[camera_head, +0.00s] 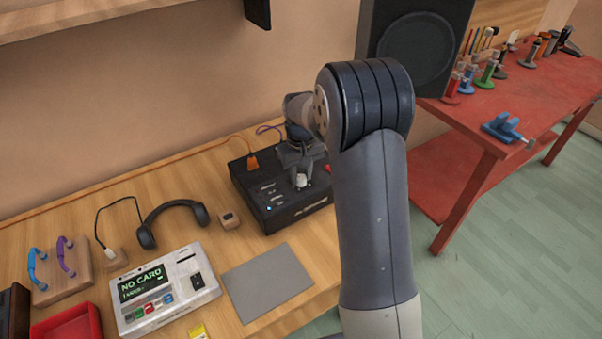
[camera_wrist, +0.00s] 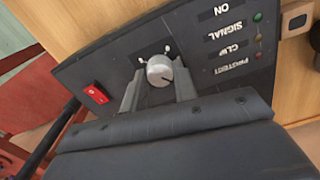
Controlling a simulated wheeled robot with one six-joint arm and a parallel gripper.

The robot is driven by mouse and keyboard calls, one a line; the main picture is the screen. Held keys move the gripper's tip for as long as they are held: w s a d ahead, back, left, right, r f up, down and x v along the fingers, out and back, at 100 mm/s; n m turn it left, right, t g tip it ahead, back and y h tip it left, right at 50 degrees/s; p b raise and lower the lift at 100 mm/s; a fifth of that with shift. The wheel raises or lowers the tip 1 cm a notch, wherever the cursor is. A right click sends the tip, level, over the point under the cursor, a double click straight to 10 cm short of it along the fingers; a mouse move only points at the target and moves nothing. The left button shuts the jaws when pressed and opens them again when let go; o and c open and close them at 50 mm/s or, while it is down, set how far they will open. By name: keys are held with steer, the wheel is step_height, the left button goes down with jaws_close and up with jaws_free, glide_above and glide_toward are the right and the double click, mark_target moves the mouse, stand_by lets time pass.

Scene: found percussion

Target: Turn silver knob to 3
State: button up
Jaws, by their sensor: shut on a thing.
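The silver knob (camera_wrist: 160,70) sits on the face of a black amplifier box (camera_wrist: 205,45). A dark pointer line shows on the knob, toward the lower right in the wrist view. My gripper (camera_wrist: 158,82) has one finger on each side of the knob and is shut on it. In the head view, my gripper (camera_head: 301,172) reaches down over the black box (camera_head: 262,205), and the knob (camera_head: 300,181) shows between the fingers. Small white marks lie above the knob in the wrist view; their numbers are too small to read, and part of the scale is hidden by my gripper.
A red rocker switch (camera_wrist: 96,93) and indicator lights (camera_wrist: 258,28) flank the knob. An orange plug (camera_head: 253,162) stands in the box. Headphones (camera_head: 172,212), a card device (camera_head: 165,288) and a grey mat (camera_head: 268,283) lie to the left and front. A speaker (camera_head: 415,45) stands behind.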

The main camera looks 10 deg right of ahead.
mark_target(301, 177)
steer(key=m, duration=0.3)
steer(key=shift+m, duration=2.1)
steer(key=shift+r, duration=0.1)
steer(key=o, duration=1)
steer(key=shift+c, duration=0.2)
step_height(301, 177, up, 11)
steer(key=shift+b, duration=0.3)
steer(key=shift+f, duration=0.2)
